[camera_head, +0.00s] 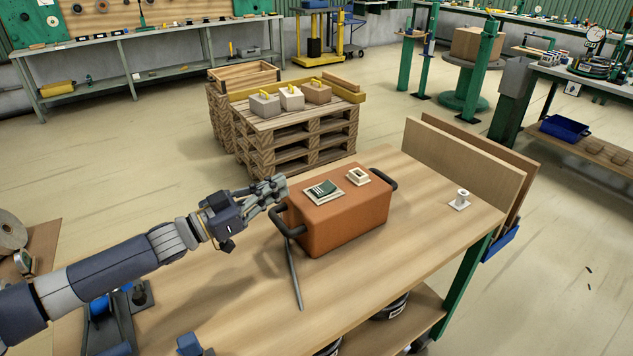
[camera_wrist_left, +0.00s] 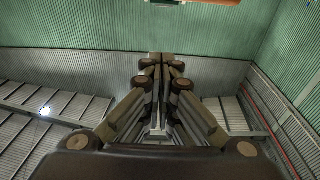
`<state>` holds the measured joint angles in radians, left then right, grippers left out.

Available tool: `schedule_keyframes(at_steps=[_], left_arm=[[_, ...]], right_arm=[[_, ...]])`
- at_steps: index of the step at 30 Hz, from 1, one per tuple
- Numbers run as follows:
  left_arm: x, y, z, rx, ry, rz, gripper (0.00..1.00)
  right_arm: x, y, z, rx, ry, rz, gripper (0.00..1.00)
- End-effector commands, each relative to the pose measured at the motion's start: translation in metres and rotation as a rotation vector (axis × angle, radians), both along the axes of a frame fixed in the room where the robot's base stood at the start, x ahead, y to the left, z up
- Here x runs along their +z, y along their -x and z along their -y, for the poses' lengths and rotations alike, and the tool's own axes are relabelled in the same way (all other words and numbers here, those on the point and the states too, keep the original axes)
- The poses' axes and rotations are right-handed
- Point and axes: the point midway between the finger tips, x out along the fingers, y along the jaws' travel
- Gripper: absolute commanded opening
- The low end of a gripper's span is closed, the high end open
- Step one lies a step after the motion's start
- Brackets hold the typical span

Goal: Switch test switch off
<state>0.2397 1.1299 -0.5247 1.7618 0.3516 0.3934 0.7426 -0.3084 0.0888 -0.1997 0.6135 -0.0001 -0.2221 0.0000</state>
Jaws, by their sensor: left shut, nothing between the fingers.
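An orange box (camera_head: 345,219) with dark handles at both ends stands on the wooden workbench. On its top are a dark green and white panel (camera_head: 323,192) and a small cream framed piece (camera_head: 357,176), which looks like the test switch. Its on or off position is too small to tell. My left gripper (camera_head: 281,184) is shut and empty at the box's left end, near the left handle (camera_head: 286,222); I cannot tell whether it touches the box. Its closed fingers (camera_wrist_left: 161,60) also show in the left wrist view, pointing at the green wall. My right gripper is not in view.
A dark rod (camera_head: 294,275) lies on the bench (camera_head: 400,240) before the box. A small white fitting (camera_head: 460,201) stands at the bench's right. Upright boards (camera_head: 465,165) edge the back right. A pallet stack (camera_head: 300,130) with several blocks stands behind. The bench right of the box is mostly clear.

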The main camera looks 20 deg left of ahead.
Motion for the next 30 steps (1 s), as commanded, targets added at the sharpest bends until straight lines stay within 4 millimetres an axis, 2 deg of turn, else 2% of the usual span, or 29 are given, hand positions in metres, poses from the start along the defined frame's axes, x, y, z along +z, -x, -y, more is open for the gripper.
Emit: schedule_keyframes(at_steps=[6,16,18,21,30], left_arm=[[0.009,-0.025,0.02,-0.001,0.004,0.004,0.0],[0.017,-0.07,0.056,-0.002,0.003,0.003,0.0],[0.001,-0.074,0.059,-0.001,0.002,-0.005,0.0],[-0.011,-0.077,0.062,0.0,0.001,-0.003,0.0],[-0.025,-0.081,0.065,-0.001,0.0,-0.001,0.0]], right_arm=[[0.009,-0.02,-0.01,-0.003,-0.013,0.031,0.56],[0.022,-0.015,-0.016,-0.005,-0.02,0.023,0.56],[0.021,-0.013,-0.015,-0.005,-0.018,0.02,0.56],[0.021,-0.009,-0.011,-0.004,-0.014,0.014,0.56],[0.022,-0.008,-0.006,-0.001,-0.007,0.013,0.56]])
